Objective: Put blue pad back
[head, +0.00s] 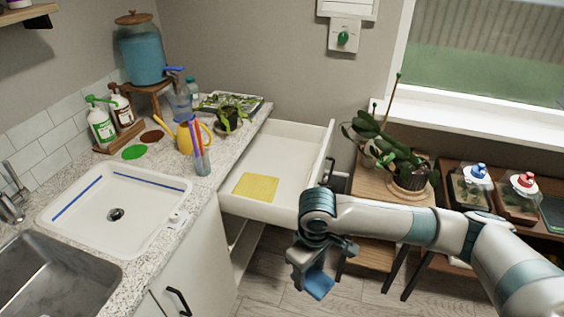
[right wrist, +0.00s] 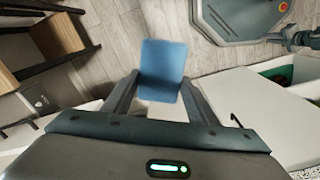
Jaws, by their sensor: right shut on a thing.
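The blue pad (head: 319,282) hangs from my right gripper (head: 308,268), which is shut on it over the floor, in front of the open drawer. The right wrist view shows the blue pad (right wrist: 163,70) between the two fingers (right wrist: 160,88). The drawer (head: 285,165) is pulled out and holds a yellow pad (head: 256,187) lying flat near its front left. A green round pad (head: 134,152) and a brown round pad (head: 152,136) lie on the counter at the left. My left gripper is not in view.
A white basin (head: 75,222) and a metal sink (head: 45,275) are set in the counter. A small wooden table (head: 375,195) with potted plants stands right of the drawer.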

